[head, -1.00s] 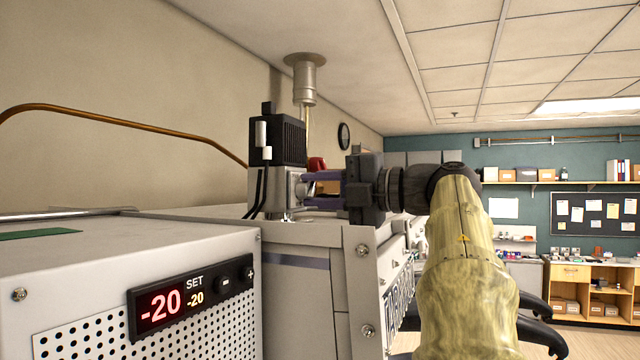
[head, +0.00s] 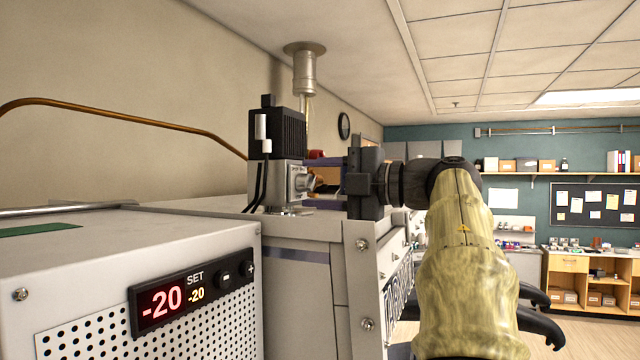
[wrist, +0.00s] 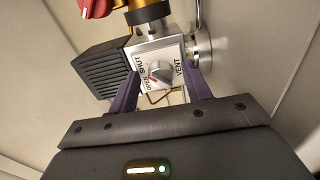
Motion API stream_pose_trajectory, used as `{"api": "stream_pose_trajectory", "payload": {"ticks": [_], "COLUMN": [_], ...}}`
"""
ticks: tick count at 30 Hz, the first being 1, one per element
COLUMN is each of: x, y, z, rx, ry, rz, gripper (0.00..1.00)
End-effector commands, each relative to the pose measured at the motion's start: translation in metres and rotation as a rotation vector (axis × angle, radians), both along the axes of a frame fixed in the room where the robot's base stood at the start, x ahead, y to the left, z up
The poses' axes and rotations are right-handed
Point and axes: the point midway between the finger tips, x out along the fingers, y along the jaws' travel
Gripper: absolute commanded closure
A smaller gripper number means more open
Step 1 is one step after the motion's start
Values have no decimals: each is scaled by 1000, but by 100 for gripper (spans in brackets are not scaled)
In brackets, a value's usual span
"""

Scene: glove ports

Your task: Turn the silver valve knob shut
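The silver valve knob (wrist: 159,74) is on the front face of a silver valve block (wrist: 172,48) in the wrist view, with a red mark on it. The face bears the labels OPEN, SHUT and VENT; I cannot tell surely which one the mark points to. In the head view the knob (head: 302,184) sticks out to the right from the block. My gripper (head: 322,182) is open, its two purple fingers spread above and below the knob's level. In the wrist view the fingers (wrist: 160,92) stand apart on either side of the knob, not closed on it.
A black finned housing (head: 278,135) sits on top of the block. A red knob (wrist: 97,7) and brass fitting (wrist: 130,5) are close by. A cabinet with a -20 display (head: 190,290) stands at the front left. A metal pipe (head: 304,75) hangs from the ceiling.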

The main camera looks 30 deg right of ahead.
Motion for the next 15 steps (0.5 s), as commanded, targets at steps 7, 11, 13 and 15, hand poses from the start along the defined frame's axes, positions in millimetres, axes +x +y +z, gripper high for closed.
{"api": "stream_pose_trajectory", "payload": {"ticks": [7,11,13,15], "x": [0,-3,-8,-15], "y": [0,-3,-7,-13], "z": [0,-1,-2,-2], "rx": [-1,-1,-2,-1], "ry": [-1,-1,-1,-2], "rz": [0,-2,-3,-4], "gripper": [51,51,51,51]}}
